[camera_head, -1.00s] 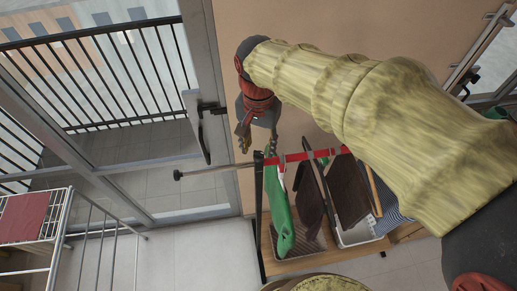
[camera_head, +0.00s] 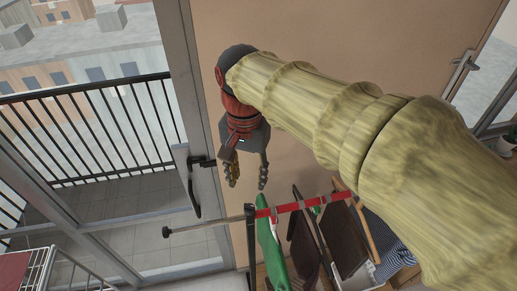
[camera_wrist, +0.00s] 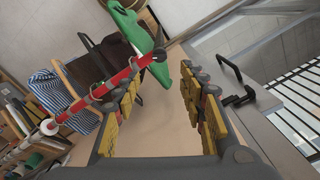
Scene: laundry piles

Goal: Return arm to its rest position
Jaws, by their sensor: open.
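My gripper (camera_head: 247,176) hangs from my yellow-sleeved arm in the head view, with its two fingers apart and nothing between them. It is above and just left of the red rail's left end. In the wrist view my gripper (camera_wrist: 168,115) shows its yellow-padded fingers spread, with only the tan wall between them. A green garment (camera_head: 268,245) hangs from the red rail (camera_head: 300,204) below the gripper. The green garment also shows at the top of the wrist view (camera_wrist: 133,27), apart from the fingers.
Dark garments (camera_head: 303,245) hang beside the green one, near a striped cloth (camera_head: 388,240). A glass door with a handle (camera_head: 189,175) stands left of the gripper. A white drying rack (camera_head: 38,268) is at the lower left. A second door handle (camera_head: 461,68) is upper right.

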